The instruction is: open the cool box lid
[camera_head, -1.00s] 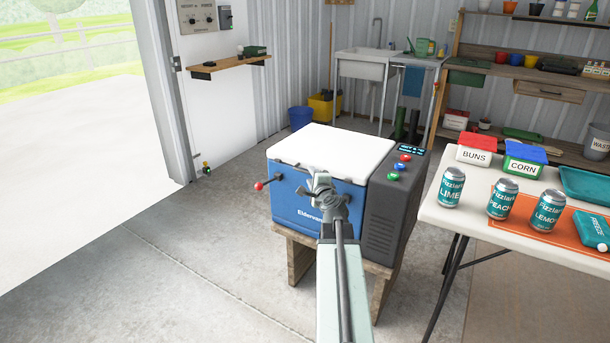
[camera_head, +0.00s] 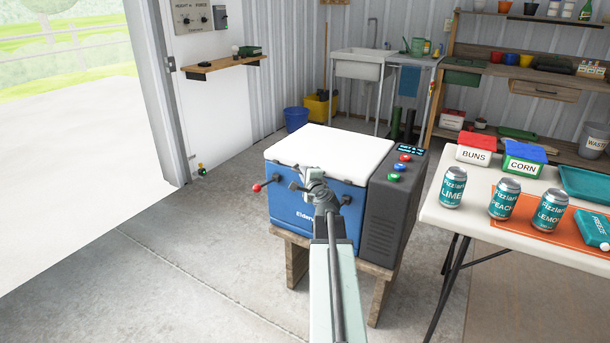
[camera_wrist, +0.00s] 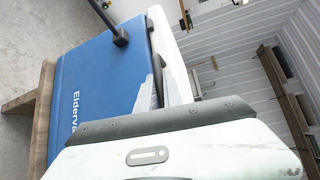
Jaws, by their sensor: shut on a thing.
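The cool box (camera_head: 318,205) is a blue box with a white lid (camera_head: 335,148), standing on a wooden stand. The lid looks flat and down. A lever with a red knob (camera_head: 257,188) sticks out at the left of the box's front. My gripper (camera_head: 312,178) is at the middle of the lid's front edge and appears shut on it; the fingertips are hard to make out. In the wrist view the blue front (camera_wrist: 90,85), the white lid edge (camera_wrist: 168,45) and the dark lever (camera_wrist: 118,32) show beyond my gripper, which hides part of the edge.
A dark control unit (camera_head: 390,215) with coloured buttons adjoins the box's right side. A white table (camera_head: 450,215) with cans and tubs stands at the right. A sink (camera_head: 360,66) is behind. The concrete floor at the left is clear.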

